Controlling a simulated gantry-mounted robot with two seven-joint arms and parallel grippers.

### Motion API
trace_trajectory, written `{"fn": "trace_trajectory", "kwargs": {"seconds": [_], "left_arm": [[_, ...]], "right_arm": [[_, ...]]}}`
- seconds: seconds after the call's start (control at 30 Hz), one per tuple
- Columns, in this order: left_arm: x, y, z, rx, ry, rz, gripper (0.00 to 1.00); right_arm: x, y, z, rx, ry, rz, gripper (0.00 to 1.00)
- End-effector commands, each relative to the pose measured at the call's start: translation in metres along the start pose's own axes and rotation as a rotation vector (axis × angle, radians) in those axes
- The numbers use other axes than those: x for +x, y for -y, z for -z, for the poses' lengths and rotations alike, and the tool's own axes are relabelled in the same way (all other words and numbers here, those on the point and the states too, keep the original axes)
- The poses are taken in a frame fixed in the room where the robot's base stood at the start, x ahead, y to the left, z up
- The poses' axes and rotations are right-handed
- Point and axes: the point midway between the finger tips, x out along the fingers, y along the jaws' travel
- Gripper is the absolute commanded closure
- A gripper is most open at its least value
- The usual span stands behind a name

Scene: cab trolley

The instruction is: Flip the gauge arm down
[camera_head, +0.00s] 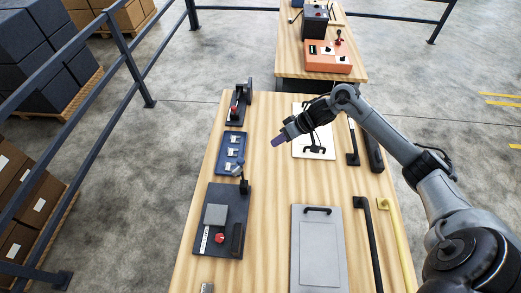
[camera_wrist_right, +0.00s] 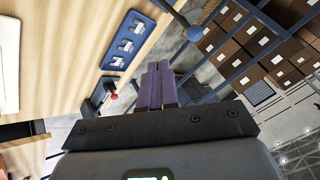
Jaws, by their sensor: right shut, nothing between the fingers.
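A dark panel (camera_head: 213,245) lies at the left side of the table, with a grey block, a pale scale strip and a red knob. A short arm with a blue-grey ball end (camera_head: 238,169) rises at its upper right corner; I take this for the gauge arm. A ball-ended rod (camera_wrist_right: 193,32) also shows at the top of the right wrist view, apart from the fingers. My right gripper (camera_head: 279,141) is shut and empty above the table, right of the arm; its purple fingers (camera_wrist_right: 160,82) are together. My left gripper is out of view.
A blue panel with white switches (camera_head: 231,150) lies just beyond the ball. A red-knobbed lever unit (camera_head: 237,104) stands farther back. A grey lidded plate (camera_head: 318,250) and long handles (camera_head: 369,240) lie at the right. Bare wood (camera_head: 270,205) separates the panels.

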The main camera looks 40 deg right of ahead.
Motion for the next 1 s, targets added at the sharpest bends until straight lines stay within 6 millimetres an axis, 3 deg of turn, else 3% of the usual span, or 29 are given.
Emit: {"fn": "trace_trajectory", "kwargs": {"seconds": [0.27,0.63,0.8,1.0], "left_arm": [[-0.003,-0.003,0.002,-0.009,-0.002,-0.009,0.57],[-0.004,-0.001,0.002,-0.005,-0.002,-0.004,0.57],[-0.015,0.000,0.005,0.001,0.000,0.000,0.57],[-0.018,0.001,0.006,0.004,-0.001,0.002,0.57]], "right_arm": [[0.032,0.001,0.000,0.003,0.000,0.003,1.00],[0.100,0.001,0.000,0.001,0.001,0.002,1.00],[0.104,0.024,0.003,-0.001,0.000,0.001,1.00],[0.110,0.036,0.003,-0.001,0.001,0.001,1.00]]}}
